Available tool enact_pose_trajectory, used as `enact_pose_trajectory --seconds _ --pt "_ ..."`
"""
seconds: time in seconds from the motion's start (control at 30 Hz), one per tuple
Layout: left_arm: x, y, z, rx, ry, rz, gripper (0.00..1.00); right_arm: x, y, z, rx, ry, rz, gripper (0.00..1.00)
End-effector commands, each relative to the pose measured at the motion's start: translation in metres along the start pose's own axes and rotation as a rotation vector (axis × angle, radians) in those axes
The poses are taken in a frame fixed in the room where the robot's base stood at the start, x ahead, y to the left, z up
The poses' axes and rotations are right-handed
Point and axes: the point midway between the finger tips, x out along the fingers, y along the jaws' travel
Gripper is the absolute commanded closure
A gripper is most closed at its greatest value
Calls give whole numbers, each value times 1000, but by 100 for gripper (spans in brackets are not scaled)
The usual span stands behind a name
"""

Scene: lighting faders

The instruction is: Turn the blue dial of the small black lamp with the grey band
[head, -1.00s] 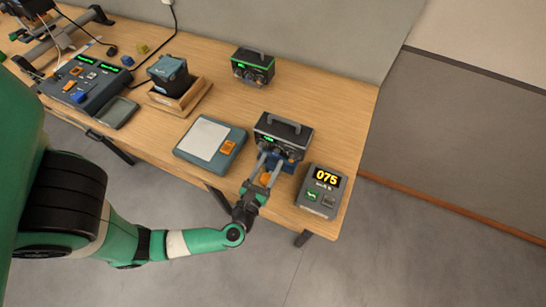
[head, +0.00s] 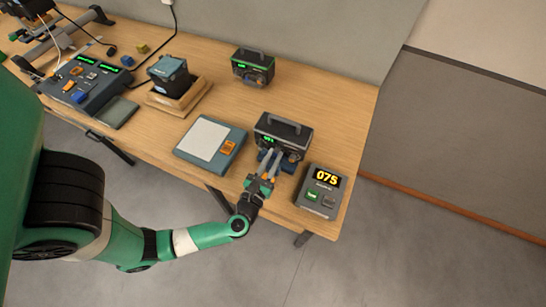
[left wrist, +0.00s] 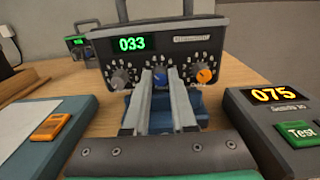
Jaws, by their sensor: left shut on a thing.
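The small black lamp (head: 282,132) with the grey band stands near the table's right end, a carrying handle on top. The blue dial (left wrist: 161,74) sits at the middle of the panel, partly hidden by the fingers. My left gripper (head: 272,155) reaches in from the front and is shut on the blue dial; its fingers also show in the left wrist view (left wrist: 163,84). My right gripper is not in view.
A grey box (head: 319,190) with a yellow 075 display and a green button stands close to the right. A flat blue-grey unit (head: 211,145) with an orange switch lies to the left. Another black box (head: 253,67) with green trim stands behind. Bare tabletop lies between them.

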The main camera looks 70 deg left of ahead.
Motion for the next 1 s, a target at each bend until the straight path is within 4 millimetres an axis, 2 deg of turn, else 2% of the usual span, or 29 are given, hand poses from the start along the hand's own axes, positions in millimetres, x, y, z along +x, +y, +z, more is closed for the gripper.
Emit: enact_pose_trajectory --seconds 0.27,0.47,1.0 --pt "0 0 1 27 0 0 100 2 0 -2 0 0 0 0" --pt "0 0 1 112 1 0 100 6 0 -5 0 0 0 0" --pt "0 -1 2 584 1 -1 100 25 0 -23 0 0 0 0"
